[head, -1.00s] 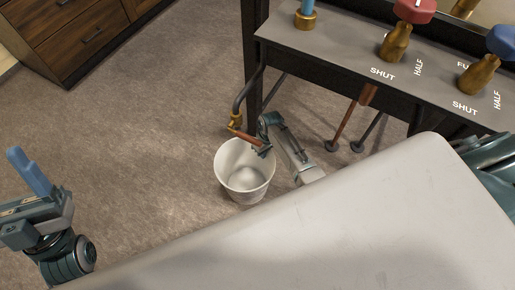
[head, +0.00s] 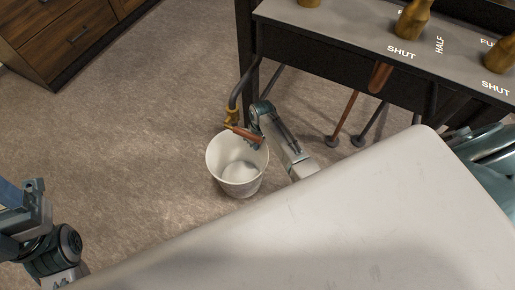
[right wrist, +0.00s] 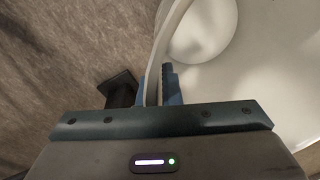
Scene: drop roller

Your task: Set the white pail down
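The white pail (head: 238,180) stands upright below the bench, near its left leg. I cannot tell whether its base touches the floor. My right gripper (right wrist: 159,85) has its blue fingers closed on either side of the pail's rim, with the wall between them in the right wrist view. In the head view my right arm reaches down to the pail's right side, and the fingertips are mostly hidden. My left gripper (head: 12,195) is at the left edge, away from the pail and partly cut off.
A brass fitting (head: 232,116) on a dark pipe and a copper-coloured bar (head: 243,133) are over the pail's rim. The bench (head: 340,30) carries brass valves (head: 414,20). Pipes with floor feet (head: 331,140) are to the right. Floor left of the pail is clear.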

